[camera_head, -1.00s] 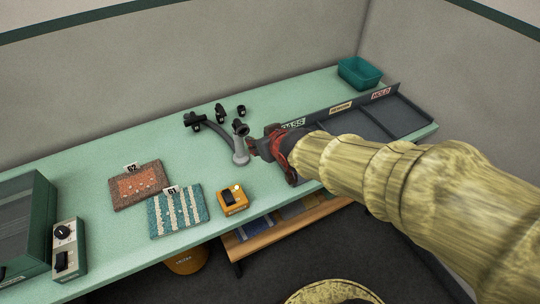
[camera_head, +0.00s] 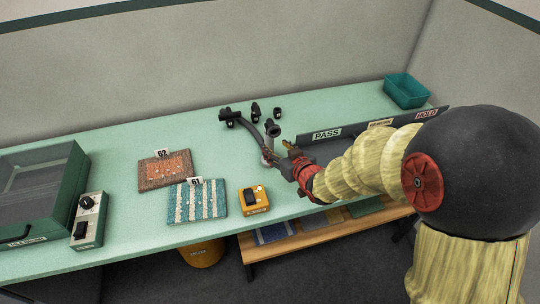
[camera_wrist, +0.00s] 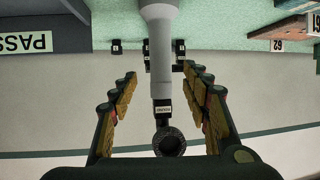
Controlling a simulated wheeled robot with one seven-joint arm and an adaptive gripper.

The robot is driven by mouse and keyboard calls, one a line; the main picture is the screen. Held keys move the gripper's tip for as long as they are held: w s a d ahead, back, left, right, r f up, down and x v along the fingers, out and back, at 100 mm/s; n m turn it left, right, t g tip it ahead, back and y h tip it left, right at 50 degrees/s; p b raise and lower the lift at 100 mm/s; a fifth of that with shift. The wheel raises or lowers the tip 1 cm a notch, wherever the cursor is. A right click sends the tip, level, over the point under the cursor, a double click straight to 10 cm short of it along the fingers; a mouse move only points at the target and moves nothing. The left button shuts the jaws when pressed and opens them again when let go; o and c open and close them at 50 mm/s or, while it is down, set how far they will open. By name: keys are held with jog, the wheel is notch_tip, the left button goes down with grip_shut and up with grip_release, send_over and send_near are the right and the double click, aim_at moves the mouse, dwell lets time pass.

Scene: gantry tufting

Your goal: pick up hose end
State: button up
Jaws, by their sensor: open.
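Which part is the hose end is hard to tell in the head view. My gripper (camera_head: 288,152) is just right of the grey piece, at about its height. In the wrist view, the grey tube (camera_wrist: 160,55) runs between the spread fingers of my gripper (camera_wrist: 160,78), with a black labelled collar (camera_wrist: 163,110) and black ring (camera_wrist: 169,141) below. The fingers look apart from the tube.
Black fittings (camera_head: 255,110) stand behind the hose. Left are carpet samples 62 (camera_head: 165,172) and 61 (camera_head: 198,203) and an orange switch box (camera_head: 254,200).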

aim_at(271, 145)
jog(key=b+x, duration=0.1)
jog(key=x, duration=0.4)
jog(key=shift+a+f+b, duration=0.1)
jog(key=shift+f+b, duration=0.3)
jog(key=shift+w+a+f, duration=0.1)
jog(key=shift+w+a, duration=0.1)
jog(key=shift+w, duration=0.35)
jog(key=shift+c, duration=0.8)
grip_shut()
